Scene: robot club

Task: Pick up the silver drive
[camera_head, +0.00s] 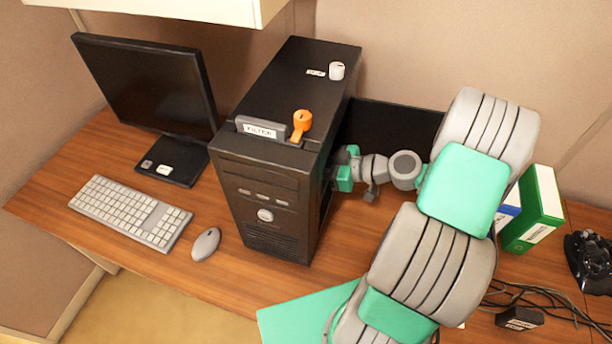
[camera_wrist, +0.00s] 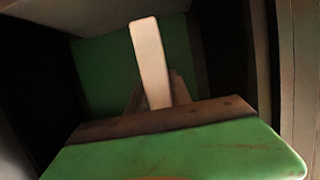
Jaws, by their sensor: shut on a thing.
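My gripper (camera_head: 343,169) has green and grey parts and is at the right side of the black computer tower (camera_head: 265,170). Its fingertips are hidden by the tower's side in the head view. In the wrist view my gripper (camera_wrist: 165,112) is shut in a dark, tight space, with a green face close to the camera. A pale, narrow bar (camera_wrist: 150,60) stands up just beyond the brown edge there. It looks like the silver drive, though its shape is partly hidden and dim. The drive does not show clearly in the head view.
An orange item (camera_head: 301,122), a labelled grey box (camera_head: 263,129) and a white cylinder (camera_head: 337,70) stand on the tower. The monitor (camera_head: 148,85), keyboard (camera_head: 130,212) and mouse (camera_head: 206,244) are left. Binders (camera_head: 535,210) and cables (camera_head: 535,300) are right.

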